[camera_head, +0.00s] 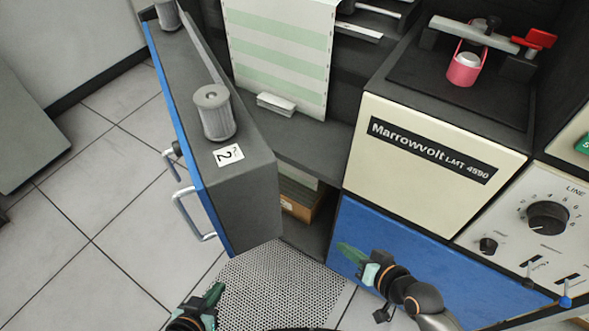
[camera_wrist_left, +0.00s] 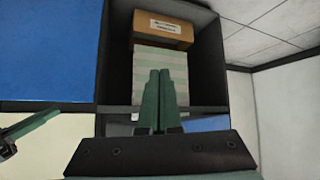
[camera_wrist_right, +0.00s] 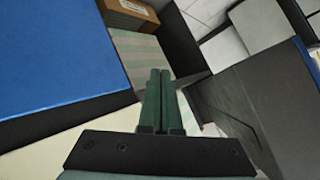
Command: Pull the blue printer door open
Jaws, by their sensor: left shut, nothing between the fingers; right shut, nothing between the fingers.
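The blue printer door (camera_head: 240,205) stands swung open at the left of the head view. Its dark inner side faces right, and its blue outer face shows as a narrow strip. A metal handle (camera_head: 184,212) sticks out from the blue face. The dark printer interior (camera_head: 290,150) with green-striped paper (camera_head: 285,50) is exposed. My left gripper (camera_head: 215,292) is shut and empty, low in front of the door and apart from the handle. My right gripper (camera_head: 345,252) is shut and empty, in front of the lower blue panel. Both wrist views show closed green fingers, left (camera_wrist_left: 160,75) and right (camera_wrist_right: 160,75).
A grey spool (camera_head: 214,113) and a label reading 2 (camera_head: 228,156) are on the door. A cardboard box (camera_head: 300,200) sits low inside the printer. The cream Marrowvolt unit (camera_head: 420,150) and a blue lower panel (camera_head: 400,245) stand right. Tiled floor (camera_head: 100,200) is free at left.

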